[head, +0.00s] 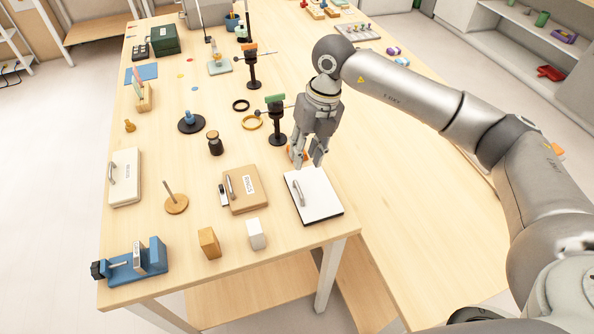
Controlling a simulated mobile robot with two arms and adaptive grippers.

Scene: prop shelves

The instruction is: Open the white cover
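A flat box with a white cover (322,199) lies near the front right of the table. The cover looks shut and has a grey bar handle (297,193) toward its left side. My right gripper (307,164) points down over the far edge of this cover, beyond the handle. Its fingers are apart with nothing seen between them; whether they touch the cover is unclear. Another flat box with a white cover and a handle (126,178) lies at the table's left edge, also shut. My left gripper is out of view.
A tan covered box (244,188) lies just left of the white one. A white block (256,234), a wooden block (209,243) and a blue vise (136,261) stand toward the front. A black stand (277,134) rises close to my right gripper. Table right of the cover is clear.

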